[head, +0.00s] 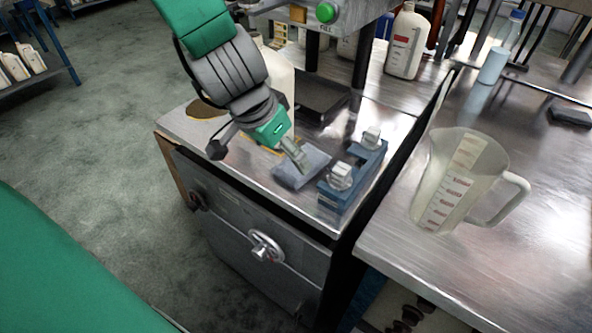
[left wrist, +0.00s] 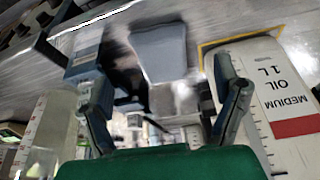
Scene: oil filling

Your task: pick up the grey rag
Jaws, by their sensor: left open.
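The grey rag (head: 312,163) lies folded flat on the metal bench top, left of the blue cap holder. My left gripper (head: 300,160) is over it, pointing down, and hides part of it. In the left wrist view the rag (left wrist: 158,52) is a smooth grey-blue patch, beyond my fingertips (left wrist: 165,85). The fingers are spread wide with nothing between them. I cannot tell whether a fingertip touches the rag. My right gripper is not in view.
A white oil bottle (left wrist: 285,85) stands close beside the left gripper. The blue holder (head: 335,200) with two clear-white caps is right of the rag. A measuring jug (head: 455,185) stands on the right table. A valve handle (head: 265,248) projects from the bench front.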

